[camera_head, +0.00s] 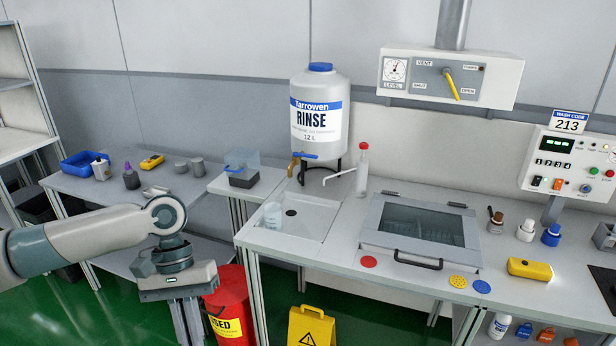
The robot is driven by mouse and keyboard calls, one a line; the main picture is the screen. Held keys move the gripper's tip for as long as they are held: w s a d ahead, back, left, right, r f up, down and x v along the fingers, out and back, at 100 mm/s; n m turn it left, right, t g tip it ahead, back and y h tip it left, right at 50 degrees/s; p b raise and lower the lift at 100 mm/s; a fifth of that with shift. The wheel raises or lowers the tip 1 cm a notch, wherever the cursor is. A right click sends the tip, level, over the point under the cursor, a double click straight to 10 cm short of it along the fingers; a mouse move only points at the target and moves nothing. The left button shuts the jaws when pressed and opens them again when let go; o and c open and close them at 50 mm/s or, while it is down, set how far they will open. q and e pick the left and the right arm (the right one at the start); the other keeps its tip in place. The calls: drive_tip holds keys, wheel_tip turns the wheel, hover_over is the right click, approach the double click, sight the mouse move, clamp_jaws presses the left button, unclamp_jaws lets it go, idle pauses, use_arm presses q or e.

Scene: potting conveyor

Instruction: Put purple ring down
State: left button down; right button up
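I see no purple ring in the head view. The nearest purple item is the cap of a small dark bottle (131,177) on the left table. My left arm comes in from the left, with its wrist bent down in front of that table. My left gripper (187,322) points down over the floor, left of the red bin. Its lower end is cut off by the frame's bottom edge, so I cannot tell its opening or whether it holds anything. My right gripper is out of view.
A red bin (228,300) and a yellow floor sign (311,328) stand below the bench. The bench carries a sink (318,222), a lidded basin (420,232), and red (369,262), yellow (458,282) and blue (482,287) discs. A blue tray (78,166) sits on the left table.

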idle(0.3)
use_arm(q)
drive_tip(key=s+f, duration=0.3)
drive_tip(key=f, duration=1)
drive_tip(key=shift+s, duration=0.25)
drive_tip(key=shift+d+f, duration=0.1)
drive_tip(key=shift+d, duration=0.05)
